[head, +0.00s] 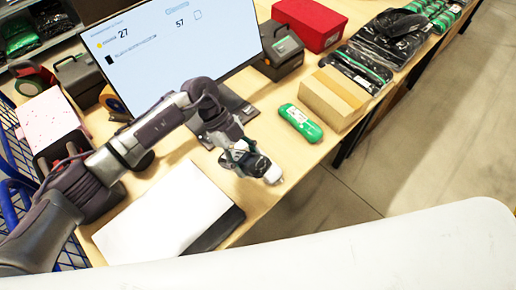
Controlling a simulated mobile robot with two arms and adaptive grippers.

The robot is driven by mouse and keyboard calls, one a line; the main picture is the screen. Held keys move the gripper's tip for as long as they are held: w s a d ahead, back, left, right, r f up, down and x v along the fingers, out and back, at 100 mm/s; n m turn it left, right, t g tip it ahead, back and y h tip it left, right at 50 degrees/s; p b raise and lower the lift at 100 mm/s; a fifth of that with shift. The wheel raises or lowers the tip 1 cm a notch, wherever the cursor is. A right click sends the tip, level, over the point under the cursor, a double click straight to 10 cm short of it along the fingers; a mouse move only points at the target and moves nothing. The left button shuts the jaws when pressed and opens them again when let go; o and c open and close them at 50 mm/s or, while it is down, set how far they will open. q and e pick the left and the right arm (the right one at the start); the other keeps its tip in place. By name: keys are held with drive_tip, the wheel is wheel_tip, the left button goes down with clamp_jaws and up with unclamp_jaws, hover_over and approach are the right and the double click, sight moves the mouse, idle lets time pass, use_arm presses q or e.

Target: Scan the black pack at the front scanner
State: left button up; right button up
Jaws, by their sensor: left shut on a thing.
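My left gripper (250,160) reaches in from the left and is above the table, in front of the monitor stand. It is shut on a small dark thing (262,167), which looks like a black pack. The gripper's fingers hide much of it, and a small white part shows at its right end. I cannot tell for sure which device is the front scanner. My right gripper is not in view.
A monitor (170,45) stands at the back. A green pack (300,123) and a cardboard box (335,98) lie right of the gripper. A red box (310,22) and black packs (357,68) are farther back. A white sheet (160,215) lies at the front.

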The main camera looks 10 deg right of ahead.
sight(224, 159)
use_arm(q)
drive_tip(key=n, duration=0.1)
drive_tip(key=d+n+t+h, duration=0.1)
drive_tip(key=d+n+h+p, duration=0.1)
drive_tip(key=shift+s+r+t, duration=0.25)
drive_tip(key=shift+r+t, duration=0.05)
drive_tip(key=shift+r, duration=0.05)
drive_tip(key=shift+d+n+h, duration=0.3)
drive_tip(key=shift+n, duration=0.4)
drive_tip(key=shift+f, duration=0.2)
drive_tip(key=shift+w+a+f+t, duration=0.1)
drive_tip(key=shift+w+f+t, duration=0.1)
drive_tip(key=shift+t, duration=0.1)
drive_tip(key=w+a+f+b, duration=0.1)
drive_tip(key=a+b, duration=0.1)
drive_tip(key=w+a+f+b, duration=0.1)
drive_tip(key=a+b, duration=0.2)
drive_tip(key=w+a+f+b, duration=0.1)
drive_tip(key=a+f+b, duration=0.1)
drive_tip(key=a, duration=0.1)
drive_tip(key=shift+w, duration=0.35)
drive_tip(key=shift+a+r, duration=0.15)
drive_tip(key=shift+r, duration=0.1)
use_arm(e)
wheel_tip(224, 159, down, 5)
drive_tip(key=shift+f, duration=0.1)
